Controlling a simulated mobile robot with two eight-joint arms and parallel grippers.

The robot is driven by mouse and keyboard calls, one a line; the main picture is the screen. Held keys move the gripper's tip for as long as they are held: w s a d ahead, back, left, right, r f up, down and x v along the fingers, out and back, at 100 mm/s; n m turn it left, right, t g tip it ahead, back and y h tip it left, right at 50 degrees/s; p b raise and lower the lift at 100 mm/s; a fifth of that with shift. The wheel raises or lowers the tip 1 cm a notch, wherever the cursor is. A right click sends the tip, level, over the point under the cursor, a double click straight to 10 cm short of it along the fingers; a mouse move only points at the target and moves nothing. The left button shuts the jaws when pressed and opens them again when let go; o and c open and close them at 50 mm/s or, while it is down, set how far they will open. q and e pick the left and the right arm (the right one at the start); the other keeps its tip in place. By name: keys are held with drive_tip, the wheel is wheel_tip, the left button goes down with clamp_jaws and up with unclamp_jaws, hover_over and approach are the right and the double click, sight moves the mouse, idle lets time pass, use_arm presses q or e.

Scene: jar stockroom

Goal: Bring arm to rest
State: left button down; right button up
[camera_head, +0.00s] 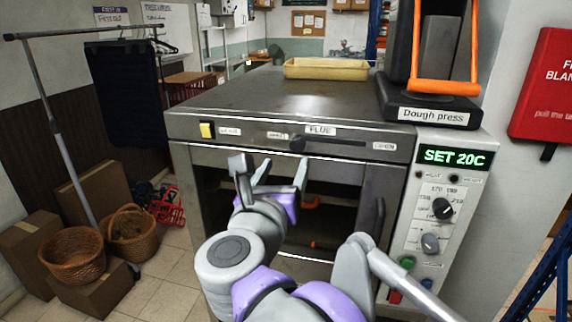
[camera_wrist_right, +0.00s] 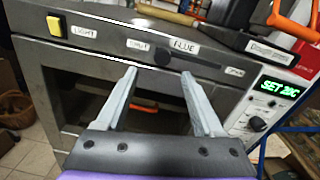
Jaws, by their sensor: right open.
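My right gripper (camera_head: 270,170) is in front of the oven's upper front, its fingers spread apart with nothing between them. In the right wrist view its two fingers (camera_wrist_right: 158,76) point at the oven front, below the flue slot. The grey oven (camera_head: 290,92) has a flue slider with a dark knob (camera_head: 297,144) near the left part of its slot. The knob also shows in the right wrist view (camera_wrist_right: 162,56). I cannot tell whether the fingers touch the oven. My left gripper is not in view.
A yellow tray (camera_head: 326,69) and the dough press (camera_head: 432,113) stand on the oven top. The control panel (camera_head: 440,205) reads SET 20C. Wicker baskets (camera_head: 72,262), cardboard boxes and a coat rail (camera_head: 62,140) stand at left. A red fire blanket box (camera_head: 545,85) hangs at right.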

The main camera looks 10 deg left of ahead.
drive_tip(key=s+d+f+n+g+y, duration=0.1)
drive_tip(key=d+f+n+g+y, duration=0.3)
drive_tip(key=f+n, duration=0.65)
drive_tip(key=s+d+f+n+g+y, duration=0.1)
drive_tip(key=d+f+n+y, duration=0.2)
drive_tip(key=d+f+n, duration=0.7)
drive_tip(key=s+d+f+n+g+h, duration=0.3)
drive_tip(key=s+d+f+n, duration=0.3)
drive_tip(key=s+d+f, duration=0.2)
drive_tip(key=s+d+f+n+g+h, duration=0.4)
drive_tip(key=s+d+f+n, duration=0.3)
drive_tip(key=f, duration=0.6)
drive_tip(key=shift+s+d+f+g+h, duration=0.2)
drive_tip(key=shift+s+d+g+h, duration=0.15)
drive_tip(key=shift+s, duration=0.6)
